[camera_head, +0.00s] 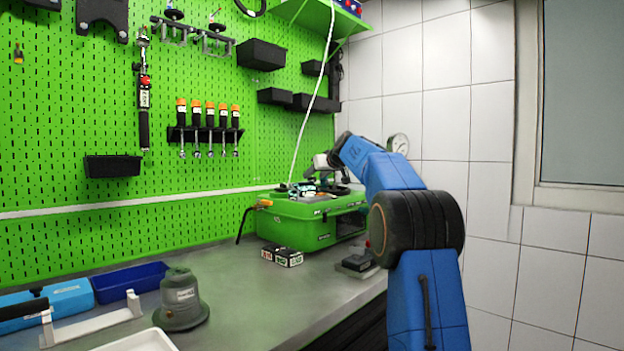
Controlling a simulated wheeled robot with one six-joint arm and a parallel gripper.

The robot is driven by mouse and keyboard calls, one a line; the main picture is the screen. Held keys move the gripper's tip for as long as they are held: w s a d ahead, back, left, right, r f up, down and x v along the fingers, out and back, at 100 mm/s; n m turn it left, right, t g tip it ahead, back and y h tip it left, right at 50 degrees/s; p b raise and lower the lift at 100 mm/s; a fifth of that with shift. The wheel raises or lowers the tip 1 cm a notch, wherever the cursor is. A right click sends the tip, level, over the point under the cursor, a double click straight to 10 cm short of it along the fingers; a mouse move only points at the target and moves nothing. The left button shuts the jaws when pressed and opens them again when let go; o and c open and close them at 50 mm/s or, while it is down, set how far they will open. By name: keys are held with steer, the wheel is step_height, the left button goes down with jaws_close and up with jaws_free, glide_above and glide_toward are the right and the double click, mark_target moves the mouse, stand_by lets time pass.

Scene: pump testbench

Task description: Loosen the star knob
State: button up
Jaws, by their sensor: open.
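The green pump testbench case (292,229) stands on the worktop at the back right. Small dark and light parts crowd its top, and I cannot pick out the star knob among them. My blue arm reaches up from the lower right and bends over the case. My gripper (318,184) is open, small in the picture, and just above the top of the case. Its fingertips blend with the parts there, so I cannot tell whether they touch anything.
A pressure gauge (398,144) shows behind my arm. A grey-green pump part (181,301), a blue bin (130,281) and a white bracket (92,324) are at front left. The middle worktop is clear.

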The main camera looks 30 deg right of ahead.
steer(key=shift+x, duration=1.95)
steer(key=c, duration=1)
